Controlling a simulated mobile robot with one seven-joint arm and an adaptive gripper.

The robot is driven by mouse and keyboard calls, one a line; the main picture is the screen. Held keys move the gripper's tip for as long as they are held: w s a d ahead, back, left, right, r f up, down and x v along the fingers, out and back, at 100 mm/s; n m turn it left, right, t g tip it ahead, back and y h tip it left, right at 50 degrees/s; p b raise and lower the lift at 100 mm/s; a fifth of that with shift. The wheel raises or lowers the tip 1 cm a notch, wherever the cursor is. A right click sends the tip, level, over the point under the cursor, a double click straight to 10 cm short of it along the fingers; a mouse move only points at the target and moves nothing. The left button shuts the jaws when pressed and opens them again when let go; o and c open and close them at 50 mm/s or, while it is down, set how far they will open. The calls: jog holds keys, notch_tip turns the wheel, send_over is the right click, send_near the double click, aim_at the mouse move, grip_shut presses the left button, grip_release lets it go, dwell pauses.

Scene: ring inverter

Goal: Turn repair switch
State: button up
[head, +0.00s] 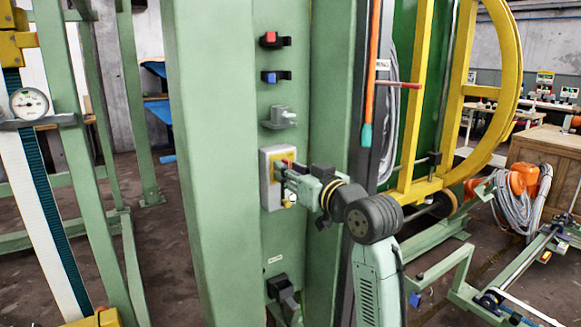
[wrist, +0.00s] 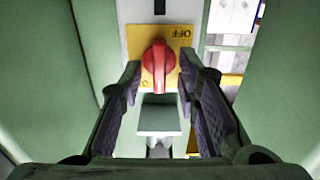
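The repair switch is a red rotary knob (wrist: 158,68) on a yellow plate (wrist: 182,42) with an upside-down "OFF" label in the wrist view. Its handle looks about vertical there. In the head view its pale grey box (head: 267,190) is mounted on a green column, and my gripper (head: 284,174) is at the box's front, hiding most of the knob. In the wrist view my gripper (wrist: 158,75) is open, one fingertip on each side of the knob, with small gaps visible. I cannot tell how far the fingertips reach along the knob.
The green column (head: 215,150) also carries a red button (head: 270,38), a blue button (head: 270,77) and a grey socket (head: 283,117) above the box. A green column edge and an orange-and-teal rod (head: 370,80) stand right of it. A yellow ring frame (head: 505,60) is farther right.

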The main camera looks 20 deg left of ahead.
jog(key=shift+w+a, duration=0.15)
jog(key=shift+a, duration=0.05)
jog(key=shift+c, duration=0.6)
grip_shut()
